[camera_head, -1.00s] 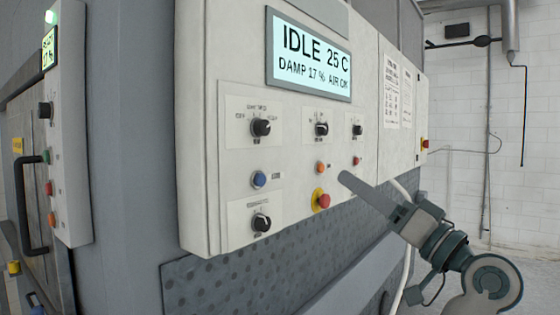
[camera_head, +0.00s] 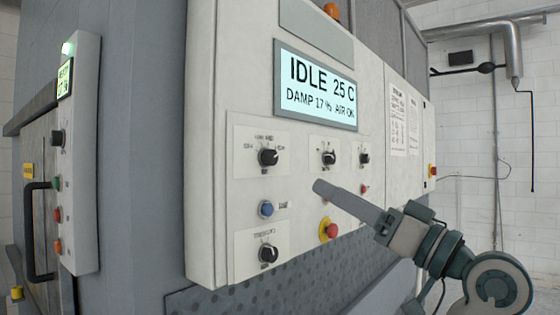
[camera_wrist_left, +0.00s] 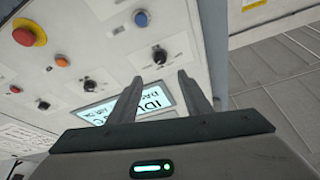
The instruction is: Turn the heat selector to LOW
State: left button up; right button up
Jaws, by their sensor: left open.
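The control panel (camera_head: 215,200) carries several black knobs. An upper-left knob (camera_head: 268,157) sits on a white plate above a blue button. Others are a middle knob (camera_head: 328,157), a right knob (camera_head: 364,158) and a lower-left knob (camera_head: 268,253). Their labels are too small to read, so I cannot tell which is the heat selector. My left gripper (camera_head: 318,187) is open and empty, its fingers before the panel below the middle knob. In the left wrist view, upside down, the upper-left knob (camera_wrist_left: 160,55) shows beyond and between the open fingertips (camera_wrist_left: 158,80), apparently apart from them. My right gripper is not visible.
The display (camera_head: 316,86) reads IDLE 25 C. A blue button (camera_head: 266,208) and a red emergency button (camera_head: 329,230) sit close to the gripper. A side panel with a door handle (camera_head: 38,230) stands at left. A pipe (camera_head: 513,55) runs along the back wall.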

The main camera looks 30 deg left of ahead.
aim_at(273, 160)
pick_arm(q)
jog(key=p+x, duration=0.4)
jog(key=x, duration=1)
jog(key=shift+a+r, duration=0.1)
jog(key=shift+a, duration=0.3)
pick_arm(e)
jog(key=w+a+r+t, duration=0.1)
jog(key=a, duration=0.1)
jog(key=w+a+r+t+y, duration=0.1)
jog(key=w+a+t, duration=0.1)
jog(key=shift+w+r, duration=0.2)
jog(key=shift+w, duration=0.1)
pick_arm(q)
jog(key=shift+c, duration=0.7)
jog(key=c, duration=0.9)
